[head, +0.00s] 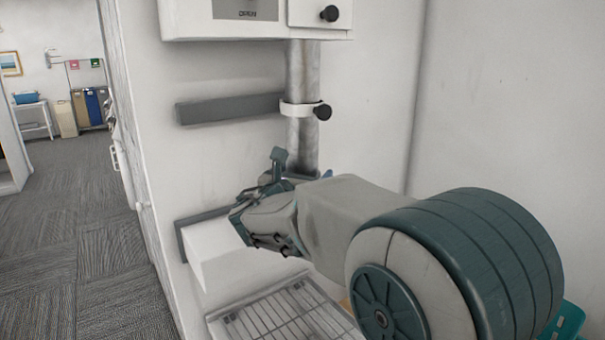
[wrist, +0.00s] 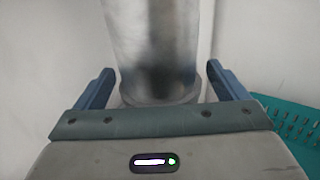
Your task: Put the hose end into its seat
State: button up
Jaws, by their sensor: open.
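The hose (head: 303,80) is a grey metallic tube hanging down from a white wall unit, roughly upright. It fills the middle of the wrist view (wrist: 155,40). Its lower part passes behind my gripper (head: 302,166) in the head view. In the wrist view my gripper (wrist: 163,80) is open, one blue finger on each side of the hose, with gaps showing. A darker grey ring (wrist: 211,98) shows at the tube's foot; I cannot tell if it is the hose's rim or the seat. No seat is clearly visible in the head view.
A white clamp with a black knob (head: 323,112) rings the hose higher up. A white box (head: 215,250) juts out below my gripper, above a wire rack (head: 280,320). A teal basket (wrist: 295,125) stands at right. Open carpet (head: 75,230) lies at left.

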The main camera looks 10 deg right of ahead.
jog(key=v, duration=1.3)
jog(key=shift+p, duration=0.35)
jog(key=shift+s+a, duration=0.1)
jog(key=shift+s, duration=0.05)
jog(key=s+d+f+m+g+y+p, duration=0.1)
jog(key=s+d+f+m+g+p, duration=0.3)
jog(key=s+d+m+g+p, duration=0.7)
jog(key=s+a+m+y+p, duration=0.1)
jog(key=s+m+y, duration=0.3)
jog(key=m, duration=0.5)
jog(key=s+a+m+g+y+p, duration=0.1)
jog(key=s+m+y+p, duration=0.3)
jog(key=m, duration=0.5)
jog(key=shift+s+a+r+y, duration=0.35)
jog(key=shift+s+a+y, duration=0.2)
jog(key=shift+a, duration=0.25)
